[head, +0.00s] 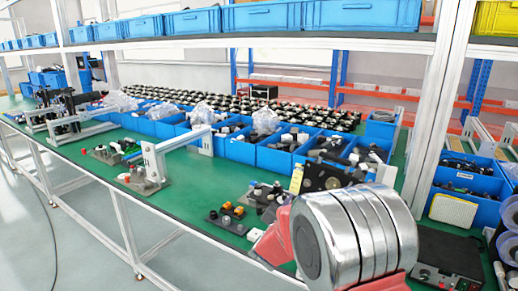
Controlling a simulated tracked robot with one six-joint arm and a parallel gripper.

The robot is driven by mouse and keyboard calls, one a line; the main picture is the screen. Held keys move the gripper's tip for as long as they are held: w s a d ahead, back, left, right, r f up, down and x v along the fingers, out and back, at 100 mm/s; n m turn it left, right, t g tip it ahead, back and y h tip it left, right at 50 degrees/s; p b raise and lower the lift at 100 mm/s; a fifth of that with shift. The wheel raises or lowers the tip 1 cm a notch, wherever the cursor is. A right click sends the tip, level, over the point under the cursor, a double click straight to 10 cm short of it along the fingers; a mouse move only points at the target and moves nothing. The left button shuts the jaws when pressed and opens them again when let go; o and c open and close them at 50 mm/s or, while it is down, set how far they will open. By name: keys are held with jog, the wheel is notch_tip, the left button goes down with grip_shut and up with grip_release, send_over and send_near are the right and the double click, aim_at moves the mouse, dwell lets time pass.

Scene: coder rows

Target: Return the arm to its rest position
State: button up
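A large silver, ringed cylinder with red parts on its left and lower sides fills the lower right of the head view. It looks like part of my own arm, close to the camera. It covers part of the green-topped bench (185,190) behind it. No gripper fingers can be made out, so I cannot see whether my gripper is open or shut, or whether it holds anything. The full pose of my arm does not show.
Blue bins (282,158) with parts line the bench. A white bracket (155,160) and small devices (232,217) stand near its front edge. A shelf with blue boxes (262,17) runs overhead, and an upright post (438,100) rises at right. Open floor (90,250) lies at lower left.

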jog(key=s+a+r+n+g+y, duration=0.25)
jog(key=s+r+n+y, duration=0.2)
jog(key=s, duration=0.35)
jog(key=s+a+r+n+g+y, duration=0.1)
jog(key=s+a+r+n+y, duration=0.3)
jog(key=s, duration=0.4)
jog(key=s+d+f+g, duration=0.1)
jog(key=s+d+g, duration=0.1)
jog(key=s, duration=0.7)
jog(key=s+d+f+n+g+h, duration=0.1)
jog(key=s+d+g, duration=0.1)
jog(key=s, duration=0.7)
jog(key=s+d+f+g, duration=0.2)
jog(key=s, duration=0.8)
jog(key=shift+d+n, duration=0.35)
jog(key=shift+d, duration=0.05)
